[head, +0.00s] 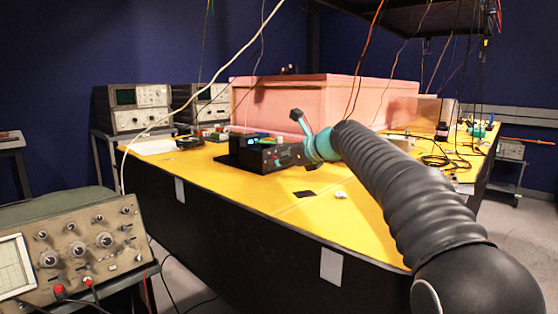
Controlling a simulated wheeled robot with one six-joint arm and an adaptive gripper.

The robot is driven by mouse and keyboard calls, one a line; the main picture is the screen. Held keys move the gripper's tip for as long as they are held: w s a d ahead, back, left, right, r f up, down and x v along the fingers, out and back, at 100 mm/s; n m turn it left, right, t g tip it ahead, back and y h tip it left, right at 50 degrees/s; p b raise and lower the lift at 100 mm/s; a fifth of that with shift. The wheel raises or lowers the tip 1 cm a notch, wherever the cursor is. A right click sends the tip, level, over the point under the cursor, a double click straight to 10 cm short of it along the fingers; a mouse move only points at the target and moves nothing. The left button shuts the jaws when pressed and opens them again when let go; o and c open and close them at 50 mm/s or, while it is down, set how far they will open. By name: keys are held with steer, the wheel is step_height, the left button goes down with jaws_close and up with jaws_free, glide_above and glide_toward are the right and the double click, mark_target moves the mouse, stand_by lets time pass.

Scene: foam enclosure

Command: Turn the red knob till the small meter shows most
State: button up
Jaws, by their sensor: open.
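A black box-shaped device (262,157) stands on the yellow table top, left of my wrist, with a small lit greenish patch near its top. A red knob and a small meter cannot be made out for certain at this size. My arm reaches in from the right to a teal wrist beside the device. My gripper (296,153) is open, dark against the device's right end. Its fingertips are hard to separate from the device, and I cannot tell whether they touch it.
The yellow table (300,212) has bare room in front of the device, with a small dark patch and a white scrap. A pink foam enclosure (330,95) stands behind. An oscilloscope (85,245) is at lower left. A white cable (213,75) and thin wires hang overhead.

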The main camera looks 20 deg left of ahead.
steer(key=v, duration=1)
steer(key=shift+s+d+r, duration=0.3)
steer(key=shift+s+d, duration=0.05)
steer(key=shift+d, duration=0.15)
steer(key=shift+a, duration=0.1)
